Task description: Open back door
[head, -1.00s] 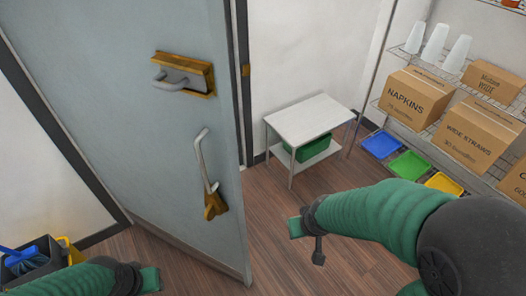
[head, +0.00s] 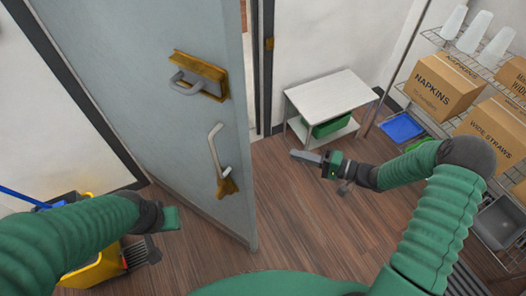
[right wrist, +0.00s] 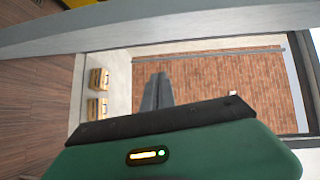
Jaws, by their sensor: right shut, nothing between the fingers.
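The grey-blue back door (head: 130,90) stands ajar at left centre in the head view, with a narrow gap along its right edge.
A small white table (head: 327,97) with a green bin (head: 328,127) stands right of the doorway. A wire shelf with boxes (head: 440,86) and cups is at the right. A yellow mop bucket (head: 98,271) sits lower left. Wooden floor between is clear.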

